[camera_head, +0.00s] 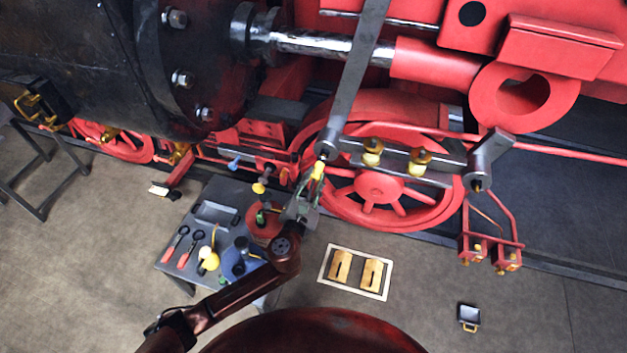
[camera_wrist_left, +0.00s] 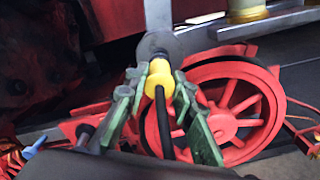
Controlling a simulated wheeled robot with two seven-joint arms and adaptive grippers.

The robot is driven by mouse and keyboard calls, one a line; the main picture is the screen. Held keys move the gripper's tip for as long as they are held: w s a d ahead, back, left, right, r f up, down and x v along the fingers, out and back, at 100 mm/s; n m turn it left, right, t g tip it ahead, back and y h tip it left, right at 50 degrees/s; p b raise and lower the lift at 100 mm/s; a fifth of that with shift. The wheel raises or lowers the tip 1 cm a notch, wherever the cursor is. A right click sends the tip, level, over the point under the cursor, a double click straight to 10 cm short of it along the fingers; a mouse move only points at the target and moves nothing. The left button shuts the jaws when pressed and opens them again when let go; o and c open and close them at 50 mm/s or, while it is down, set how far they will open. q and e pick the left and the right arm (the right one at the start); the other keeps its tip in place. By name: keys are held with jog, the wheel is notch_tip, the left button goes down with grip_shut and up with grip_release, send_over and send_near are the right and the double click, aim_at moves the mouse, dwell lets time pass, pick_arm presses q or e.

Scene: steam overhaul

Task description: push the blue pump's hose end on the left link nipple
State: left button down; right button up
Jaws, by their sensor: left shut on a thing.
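My left gripper (camera_head: 309,190) is shut on the yellow hose end (camera_head: 318,170), which points up. In the left wrist view the yellow hose end (camera_wrist_left: 159,78) sits between the green fingers, with a black hose (camera_wrist_left: 163,125) hanging below it. The left link nipple (camera_head: 325,151) is the dark tip under the lower end of the grey link. In the wrist view the nipple (camera_wrist_left: 160,53) is right behind the yellow end's tip. I cannot tell whether they touch. The blue pump (camera_head: 240,262) stands on the grey table, partly behind my arm. My right gripper is not in view.
The grey table (camera_head: 172,262) carries red-handled tools (camera_head: 183,247), a yellow-topped item (camera_head: 209,259) and other pumps. A red spoked wheel (camera_head: 378,193) stands close behind the gripper. A white frame with two wooden blocks (camera_head: 340,267) and a small pan (camera_head: 468,316) lie on the floor.

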pick_arm(q)
jog(key=shift+w+d+r, duration=0.2)
jog(key=shift+w+d, duration=0.05)
jog(key=shift+w, duration=0.35)
jog(key=c, duration=1.5)
grip_release()
jog(key=shift+f, duration=0.1)
jog(key=shift+c, duration=0.2)
